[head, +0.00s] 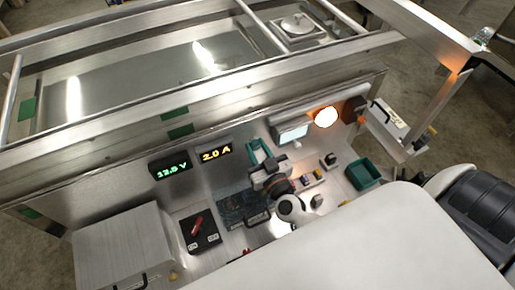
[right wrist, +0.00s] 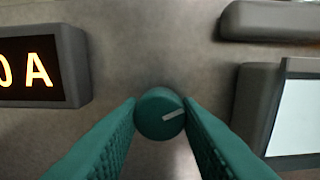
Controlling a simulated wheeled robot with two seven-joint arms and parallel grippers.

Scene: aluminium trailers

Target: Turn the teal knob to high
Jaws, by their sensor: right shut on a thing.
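The teal knob (right wrist: 160,113) sits on the grey metal panel in the right wrist view. A pale pointer line on its face points to the right and slightly up. My right gripper (right wrist: 161,108) is shut on the knob, with one teal finger on its left side and one on its right. In the head view my right gripper (head: 259,152) reaches to the upright panel, right of the amber display; the knob itself is hidden there. No scale marks can be read around the knob. My left gripper is not in view.
A green voltage display (head: 171,168) and an amber display (head: 215,153) reading 2.0 A are on the panel. A pale screen (head: 292,133) and a glowing lamp (head: 326,117) are to the right. A red-handled switch (head: 197,225) and a teal bin (head: 362,174) are on the worktop.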

